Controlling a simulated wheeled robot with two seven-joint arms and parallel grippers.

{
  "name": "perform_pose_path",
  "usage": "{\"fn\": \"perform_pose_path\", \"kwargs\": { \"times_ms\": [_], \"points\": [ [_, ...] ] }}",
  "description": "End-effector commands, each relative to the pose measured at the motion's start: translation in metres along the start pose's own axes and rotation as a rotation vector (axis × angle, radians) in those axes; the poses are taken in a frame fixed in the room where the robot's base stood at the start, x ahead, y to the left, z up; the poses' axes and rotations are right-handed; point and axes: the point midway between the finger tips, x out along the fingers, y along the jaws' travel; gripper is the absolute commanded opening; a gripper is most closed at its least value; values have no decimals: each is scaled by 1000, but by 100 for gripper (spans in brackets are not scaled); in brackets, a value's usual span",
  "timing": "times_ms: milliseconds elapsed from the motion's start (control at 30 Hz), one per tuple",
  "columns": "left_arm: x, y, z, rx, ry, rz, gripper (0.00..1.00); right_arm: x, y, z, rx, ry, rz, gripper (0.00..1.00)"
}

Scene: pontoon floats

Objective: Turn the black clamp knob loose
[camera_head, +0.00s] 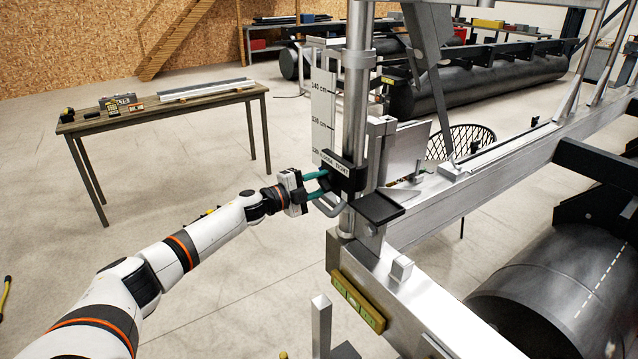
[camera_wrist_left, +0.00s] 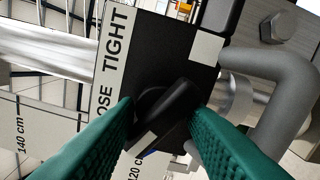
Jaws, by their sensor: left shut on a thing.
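The black clamp block (camera_head: 350,178) sits on the upright metal post (camera_head: 357,100). In the left wrist view, the black knob (camera_wrist_left: 172,103) is on the dark face of the block, between my teal fingers. My left gripper (camera_head: 324,184) reaches it from the left and is shut on the knob; the fingers also show in the wrist view (camera_wrist_left: 162,104). A white label (camera_wrist_left: 113,60) beside the knob reads "TIGHT" and, partly hidden, "OSE". A pale mark shows at the knob's lower left. The fingers hide part of the knob. My right gripper is not in view.
A grey bent handle (camera_head: 330,206) is close to my fingers; it curves at the right of the wrist view. A height scale plate (camera_head: 323,105) stands behind the clamp. Metal beams (camera_head: 480,185) fill the right. A wooden table (camera_head: 170,108) stands back left, with open floor around it.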

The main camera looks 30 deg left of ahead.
Motion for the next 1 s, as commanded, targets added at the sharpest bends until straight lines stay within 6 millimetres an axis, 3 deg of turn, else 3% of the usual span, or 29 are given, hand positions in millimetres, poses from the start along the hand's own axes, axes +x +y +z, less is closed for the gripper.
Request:
{"fn": "perform_pose_path", "kwargs": {
  "times_ms": [200, 233, 333, 667, 767, 1000],
  "points": [
    [1, 1, 1, -17, -2, 5, 14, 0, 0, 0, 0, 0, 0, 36],
    [1, 1, 1, -17, -2, 5, 41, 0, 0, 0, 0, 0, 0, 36],
    [1, 0, 1, -14, -2, 3, 57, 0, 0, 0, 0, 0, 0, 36],
    [-2, -1, 0, -8, -1, 1, 57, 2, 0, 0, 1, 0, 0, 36],
    [-13, -3, -1, -7, 0, 0, 57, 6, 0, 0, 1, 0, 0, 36],
    [-60, -7, -2, -6, -1, -5, 57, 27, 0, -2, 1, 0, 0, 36]
  ]
}}
